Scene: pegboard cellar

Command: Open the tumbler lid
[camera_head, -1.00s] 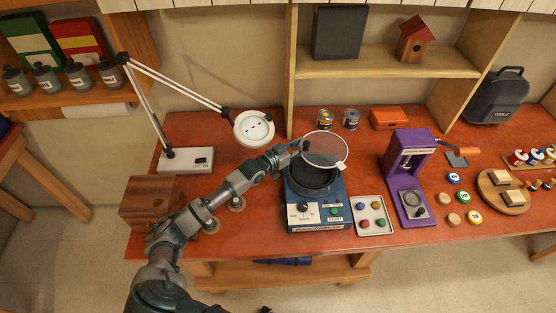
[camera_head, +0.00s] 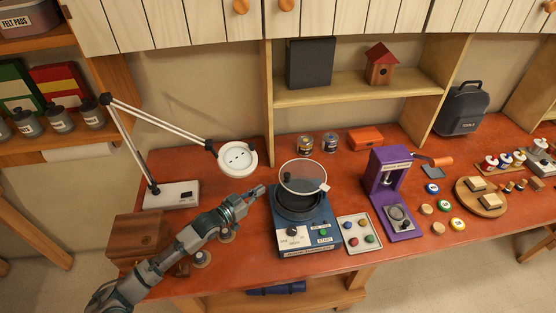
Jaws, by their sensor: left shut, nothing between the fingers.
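The tumbler (camera_head: 306,239) is a blue machine with a dial and a green button on its front, standing on the red bench. Its dark round drum (camera_head: 297,208) is open at the top. The clear round lid (camera_head: 303,175) is raised and tilted up at the back of the drum, with a small pale tab on its right edge. My left gripper (camera_head: 260,190) is shut and empty, just left of the lid and drum, and looks apart from them. My right gripper is not in view.
A white lamp (camera_head: 237,157) hangs over the bench behind my left arm. A wooden box (camera_head: 138,236) stands at the left. A tray of coloured buttons (camera_head: 359,233) and a purple press (camera_head: 388,185) stand right of the tumbler. Two cans (camera_head: 329,142) stand behind it.

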